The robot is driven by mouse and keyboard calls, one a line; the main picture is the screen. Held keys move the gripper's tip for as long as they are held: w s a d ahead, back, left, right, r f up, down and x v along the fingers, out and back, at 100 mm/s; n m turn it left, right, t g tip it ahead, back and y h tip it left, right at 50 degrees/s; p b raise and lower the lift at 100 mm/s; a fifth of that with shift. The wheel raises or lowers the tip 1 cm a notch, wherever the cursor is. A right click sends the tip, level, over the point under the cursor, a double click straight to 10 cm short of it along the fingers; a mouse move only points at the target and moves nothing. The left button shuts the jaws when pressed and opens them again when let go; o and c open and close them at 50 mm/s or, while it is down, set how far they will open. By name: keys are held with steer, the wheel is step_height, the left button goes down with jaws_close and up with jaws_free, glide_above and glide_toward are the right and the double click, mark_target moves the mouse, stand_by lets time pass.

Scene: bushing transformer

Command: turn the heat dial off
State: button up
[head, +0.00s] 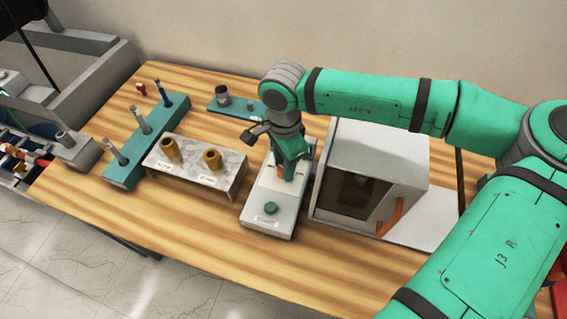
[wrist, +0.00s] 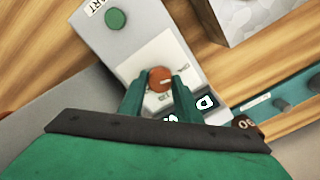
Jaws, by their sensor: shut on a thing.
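The heat dial is a round orange-red knob (wrist: 160,79) on a pale label plate of a grey control box (wrist: 108,45). In the head view the control box (head: 258,224) stands mid-table and my gripper hides most of the dial. My gripper (wrist: 160,86) points down over the box, with its two green fingers on either side of the dial and shut on it. In the head view my gripper (head: 287,172) is at the box's middle. A green start button (wrist: 115,18) is on the same box, and it also shows in the head view (head: 270,208).
A white box with a dark opening (head: 352,192) stands close to the right of the control box. A marbled stand (head: 192,165) with two brass pieces is on the left. A teal rack (head: 127,172) with upright rods stands further left. The front of the wooden table is clear.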

steer(key=shift+w+a+r+n, duration=0.1)
steer(key=shift+a+n, duration=0.05)
steer(key=shift+n, duration=0.15)
steer(key=o, duration=1.1)
steer(key=shift+c, duration=0.2)
step_height(320, 180, up, 11)
stand_by(0.3)
